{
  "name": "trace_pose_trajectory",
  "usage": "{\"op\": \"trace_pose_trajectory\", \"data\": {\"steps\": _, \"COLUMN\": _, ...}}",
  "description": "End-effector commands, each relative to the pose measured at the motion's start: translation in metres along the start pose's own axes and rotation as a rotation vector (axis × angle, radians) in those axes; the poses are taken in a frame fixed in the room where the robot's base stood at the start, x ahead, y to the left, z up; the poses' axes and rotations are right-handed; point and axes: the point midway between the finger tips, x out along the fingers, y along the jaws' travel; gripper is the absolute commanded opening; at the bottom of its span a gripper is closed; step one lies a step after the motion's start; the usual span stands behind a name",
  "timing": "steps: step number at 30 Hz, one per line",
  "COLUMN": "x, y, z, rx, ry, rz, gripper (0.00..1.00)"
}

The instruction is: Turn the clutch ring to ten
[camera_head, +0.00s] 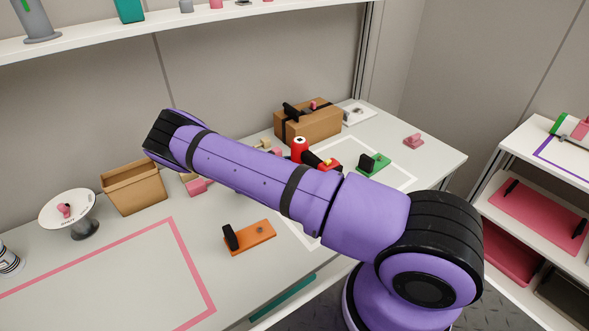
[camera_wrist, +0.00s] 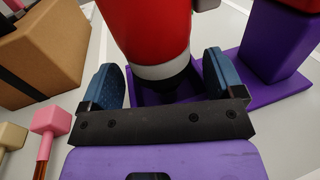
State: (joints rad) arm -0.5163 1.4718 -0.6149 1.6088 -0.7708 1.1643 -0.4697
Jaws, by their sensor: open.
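The red cylindrical tool body (camera_wrist: 150,30) stands at the top middle of the wrist view, with a pale grey band (camera_wrist: 163,70) around its lower end and a dark part below. I take the band to be the clutch ring; no numbers are readable. My gripper (camera_wrist: 158,85) is open, with one blue fingertip on each side of the dark end and band; I cannot tell whether they touch. A purple holder (camera_wrist: 270,50) is behind and to the right. In the head view, the red body (camera_head: 299,146) shows just behind my arm, which hides my gripper.
A cardboard box with black straps (camera_head: 312,124) stands behind the tool; it also shows in the wrist view (camera_wrist: 45,55). A pink mallet-like piece (camera_wrist: 52,118) lies left of my gripper. A green block (camera_head: 374,165) and an orange block (camera_head: 250,237) are on the table.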

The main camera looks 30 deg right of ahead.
Motion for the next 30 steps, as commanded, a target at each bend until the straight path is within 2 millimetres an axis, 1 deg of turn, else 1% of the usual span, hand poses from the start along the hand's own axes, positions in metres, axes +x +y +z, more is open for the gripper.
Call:
{"op": "trace_pose_trajectory", "data": {"steps": 3, "x": 0.0059, "y": -0.0002, "z": 0.0000, "rx": 0.000, "ry": 0.000, "rz": 0.000, "gripper": 0.87}}
{"op": "trace_pose_trajectory", "data": {"steps": 11, "x": 0.0072, "y": -0.0001, "z": 0.0001, "rx": -0.001, "ry": 0.000, "rz": 0.000, "gripper": 0.87}}
{"op": "trace_pose_trajectory", "data": {"steps": 12, "x": 0.0072, "y": -0.0001, "z": 0.0001, "rx": -0.001, "ry": 0.000, "rz": 0.000, "gripper": 0.85}}
{"op": "trace_pose_trajectory", "data": {"steps": 14, "x": 0.0071, "y": -0.0001, "z": 0.0001, "rx": -0.001, "ry": 0.000, "rz": 0.000, "gripper": 0.71}}
{"op": "trace_pose_trajectory", "data": {"steps": 15, "x": 0.0071, "y": -0.0001, "z": 0.0001, "rx": -0.001, "ry": 0.000, "rz": 0.000, "gripper": 0.62}}
{"op": "trace_pose_trajectory", "data": {"steps": 17, "x": 0.0070, "y": -0.0001, "z": 0.0001, "rx": -0.001, "ry": 0.000, "rz": 0.000, "gripper": 0.48}}
{"op": "trace_pose_trajectory", "data": {"steps": 18, "x": 0.0070, "y": -0.0001, "z": 0.0001, "rx": -0.001, "ry": 0.000, "rz": 0.000, "gripper": 0.39}}
{"op": "trace_pose_trajectory", "data": {"steps": 19, "x": 0.0069, "y": 0.0000, "z": 0.0001, "rx": 0.000, "ry": 0.000, "rz": 0.000, "gripper": 0.38}}
{"op": "trace_pose_trajectory", "data": {"steps": 25, "x": 0.0067, "y": -0.0005, "z": 0.0003, "rx": -0.001, "ry": -0.001, "rz": 0.014, "gripper": 0.38}}
{"op": "trace_pose_trajectory", "data": {"steps": 30, "x": 0.0066, "y": -0.0023, "z": 0.0000, "rx": -0.003, "ry": -0.001, "rz": 0.073, "gripper": 0.38}}
